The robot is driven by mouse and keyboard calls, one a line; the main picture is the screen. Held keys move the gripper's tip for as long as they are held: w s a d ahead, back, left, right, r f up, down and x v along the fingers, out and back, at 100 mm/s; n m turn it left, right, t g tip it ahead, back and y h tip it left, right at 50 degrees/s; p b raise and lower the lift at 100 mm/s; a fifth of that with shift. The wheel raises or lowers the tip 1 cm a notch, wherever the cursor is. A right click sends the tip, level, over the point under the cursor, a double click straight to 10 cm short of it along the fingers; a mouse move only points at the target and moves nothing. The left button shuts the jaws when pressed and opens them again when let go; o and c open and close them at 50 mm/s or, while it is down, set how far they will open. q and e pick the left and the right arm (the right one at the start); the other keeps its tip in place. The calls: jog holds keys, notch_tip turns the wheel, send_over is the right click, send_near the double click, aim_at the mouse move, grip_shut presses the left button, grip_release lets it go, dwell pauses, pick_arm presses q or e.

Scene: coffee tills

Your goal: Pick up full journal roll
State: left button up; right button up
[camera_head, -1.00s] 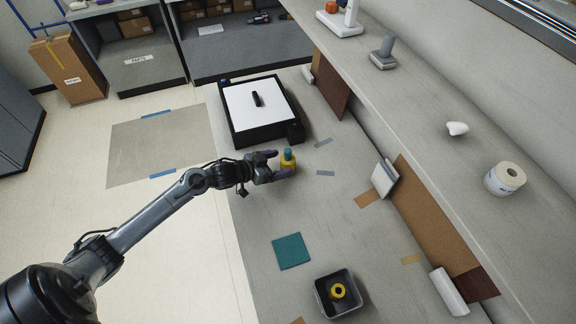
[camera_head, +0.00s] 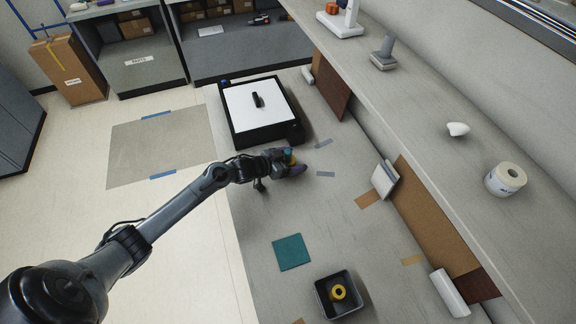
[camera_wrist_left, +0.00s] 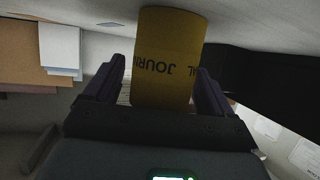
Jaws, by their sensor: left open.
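The yellow journal roll (camera_wrist_left: 168,60), with dark "JOURNAL" lettering, stands large in the left wrist view between my left gripper's two fingers (camera_wrist_left: 162,80). The fingers lie on either side of it, and whether either one touches it is unclear. In the head view, my open left gripper (camera_head: 296,163) is low over the counter, just in front of the black till. It hides most of the roll there, leaving a small yellow patch (camera_head: 291,157). My right gripper is not in view.
A black till with a white top (camera_head: 257,112) stands just behind the gripper. A teal mat (camera_head: 291,251) and a dark bin (camera_head: 321,298) holding a yellow ring (camera_head: 338,291) lie nearer. A raised shelf (camera_head: 425,110) runs along the right. Counter between gripper and mat is clear.

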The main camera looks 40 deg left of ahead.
pick_arm(q)
jog(key=shift+c, duration=0.4)
jog(key=c, duration=1)
jog(key=shift+r, duration=0.15)
